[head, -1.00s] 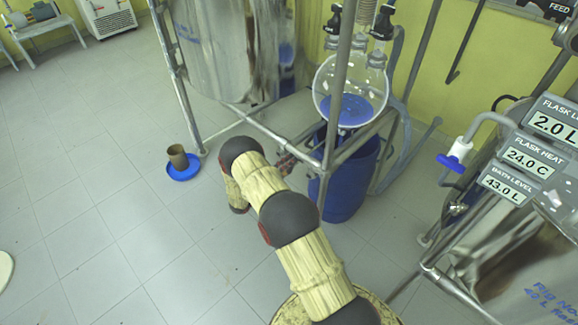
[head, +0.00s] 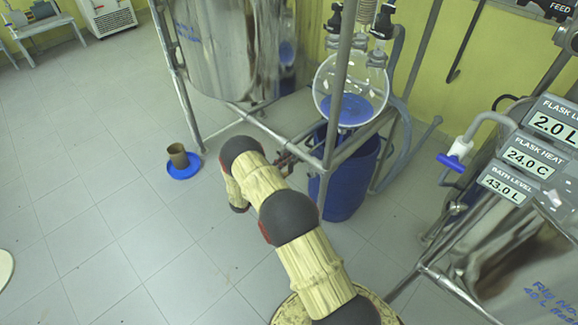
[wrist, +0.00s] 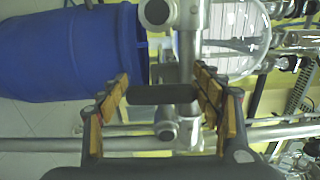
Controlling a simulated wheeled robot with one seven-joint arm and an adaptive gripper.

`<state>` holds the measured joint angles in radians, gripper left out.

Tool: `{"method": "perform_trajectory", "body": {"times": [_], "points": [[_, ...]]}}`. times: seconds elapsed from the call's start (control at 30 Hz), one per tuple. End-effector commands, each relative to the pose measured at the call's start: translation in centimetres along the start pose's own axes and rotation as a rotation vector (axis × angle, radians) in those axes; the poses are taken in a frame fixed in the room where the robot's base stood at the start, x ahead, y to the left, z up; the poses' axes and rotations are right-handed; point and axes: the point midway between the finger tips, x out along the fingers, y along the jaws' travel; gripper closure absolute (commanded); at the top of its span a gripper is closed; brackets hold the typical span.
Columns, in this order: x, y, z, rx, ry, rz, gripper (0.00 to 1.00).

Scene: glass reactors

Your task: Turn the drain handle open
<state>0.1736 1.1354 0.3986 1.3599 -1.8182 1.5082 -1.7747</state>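A dark, rounded bar (wrist: 162,94) that looks like the drain handle lies crosswise in the wrist view, against a metal pipe with round fittings. My gripper (wrist: 162,82) is open, with its wood-coloured finger pads on either side of the bar. The bar spans most of the gap; I cannot tell whether a pad touches it. In the head view my gripper (head: 287,160) is low beside the metal frame, mostly hidden behind my arm. The handle cannot be made out there.
A blue drum (head: 345,185) stands under a round glass flask (head: 350,92) in the metal frame (head: 267,128). A tap with a blue lever (head: 450,162) is at right. The left floor is mostly clear.

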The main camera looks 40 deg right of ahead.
Motion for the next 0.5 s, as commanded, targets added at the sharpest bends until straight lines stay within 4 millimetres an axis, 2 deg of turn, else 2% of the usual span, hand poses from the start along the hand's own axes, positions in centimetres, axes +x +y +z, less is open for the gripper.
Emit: {"method": "perform_trajectory", "body": {"times": [0.23, 0.5], "points": [[0.00, 0.02, -0.12, -0.001, 0.002, 0.000, 0.19], [0.00, 0.02, -0.16, -0.001, 0.003, -0.001, 0.18]]}}
